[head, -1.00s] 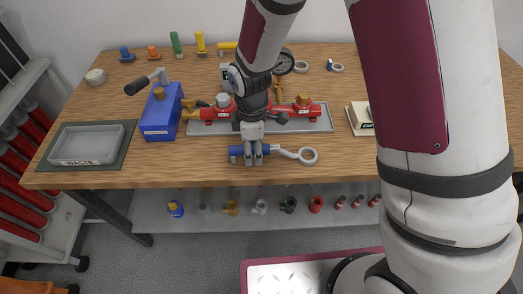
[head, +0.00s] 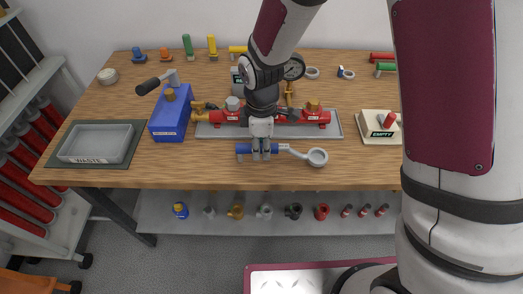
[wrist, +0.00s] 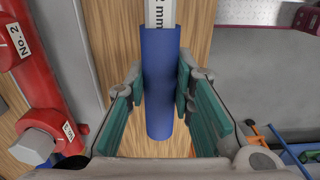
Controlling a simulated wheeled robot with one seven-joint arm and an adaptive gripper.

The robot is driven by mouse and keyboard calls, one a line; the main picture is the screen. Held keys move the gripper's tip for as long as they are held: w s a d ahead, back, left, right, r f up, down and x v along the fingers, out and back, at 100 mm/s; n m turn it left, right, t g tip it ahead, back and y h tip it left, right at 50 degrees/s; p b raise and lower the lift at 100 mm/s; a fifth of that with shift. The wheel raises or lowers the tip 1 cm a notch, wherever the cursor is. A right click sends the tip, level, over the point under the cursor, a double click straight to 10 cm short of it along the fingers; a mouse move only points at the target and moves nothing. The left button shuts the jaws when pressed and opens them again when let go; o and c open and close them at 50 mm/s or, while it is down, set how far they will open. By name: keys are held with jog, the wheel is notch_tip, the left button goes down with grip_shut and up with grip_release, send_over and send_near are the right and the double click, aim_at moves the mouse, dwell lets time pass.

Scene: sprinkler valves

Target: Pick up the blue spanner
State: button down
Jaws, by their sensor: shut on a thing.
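The blue spanner (head: 245,150) has a blue handle and a silver shaft with a ring end (head: 317,157). It lies crosswise near the table's front edge; I cannot tell whether it is clear of the wood. My gripper (head: 261,153) points down over the handle, with its fingers shut on it. In the wrist view, the blue handle (wrist: 158,85) runs between the teal finger pads (wrist: 160,100), with part of the silver shaft showing beyond. The fingers hide a short part of the handle in the head view.
A red valve assembly (head: 230,117) on a grey plate stands just behind the spanner. A blue box (head: 170,118) and a grey waste tray (head: 95,143) are at left. A cream box marked empty (head: 380,124) is at right. Several fittings line the lower shelf (head: 230,228).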

jog(key=s+d+r+p, duration=0.1)
jog(key=s+d+p, duration=0.1)
jog(key=s, duration=0.5)
jog(key=s+d+r+p, duration=0.1)
jog(key=s+d+p, duration=0.1)
jog(key=s+d, duration=0.3)
jog(key=shift+s+d+r, duration=0.25)
jog(key=shift+s, duration=0.85)
jog(key=shift+f, duration=0.1)
jog(key=shift+r+p, duration=1.55)
jog(key=shift+r, duration=0.5)
